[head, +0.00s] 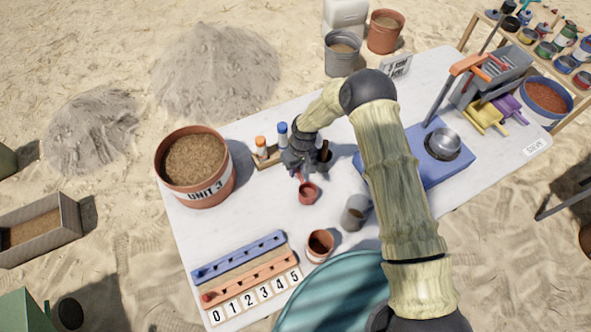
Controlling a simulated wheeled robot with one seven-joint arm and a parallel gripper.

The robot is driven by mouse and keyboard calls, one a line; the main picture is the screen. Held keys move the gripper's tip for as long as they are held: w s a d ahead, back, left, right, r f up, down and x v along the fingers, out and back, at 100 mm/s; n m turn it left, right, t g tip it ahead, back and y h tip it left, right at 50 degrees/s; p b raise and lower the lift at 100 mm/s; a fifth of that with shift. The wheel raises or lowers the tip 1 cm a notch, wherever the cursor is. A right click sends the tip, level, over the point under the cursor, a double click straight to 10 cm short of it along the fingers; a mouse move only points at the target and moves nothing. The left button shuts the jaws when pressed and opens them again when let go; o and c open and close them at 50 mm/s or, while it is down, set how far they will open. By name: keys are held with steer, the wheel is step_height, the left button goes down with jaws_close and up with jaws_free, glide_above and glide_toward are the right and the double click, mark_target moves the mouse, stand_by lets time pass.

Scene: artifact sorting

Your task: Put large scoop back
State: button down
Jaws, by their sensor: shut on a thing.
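My gripper (299,172) is over the middle of the white table, left of my bent arm. It is shut on a small red scoop (308,194), whose handle runs up to the fingers. The scoop's cup hangs just below the gripper, over the table. I cannot tell whether it touches the tabletop. The fingertips are partly hidden by the gripper's own body. No label in view marks a scoop as the large one.
A holder with small bottles (282,133) is close behind my gripper. The UNIT 3 bucket (208,192) stands left. A grey cup (356,211) and a terracotta pot (320,246) stand nearer. A blue scale with a metal bowl (443,144) is right of my arm.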

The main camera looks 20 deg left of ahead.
steer(key=shift+f, duration=0.55)
steer(key=shift+f, duration=0.1)
steer(key=shift+f, duration=0.1)
steer(key=c, duration=1.5)
jaws_free()
steer(key=shift+o, duration=0.2)
steer(key=shift+s, duration=0.1)
steer(key=shift+w+r+b, duration=0.2)
steer(key=shift+r+b, duration=0.1)
steer(key=shift+r, duration=0.4)
step_height(320, 180, up, 11)
steer(key=w+b, duration=0.1)
steer(key=b, duration=0.2)
steer(key=shift+w+d, duration=0.3)
steer(key=shift+d, duration=0.15)
steer(key=shift+f, duration=0.1)
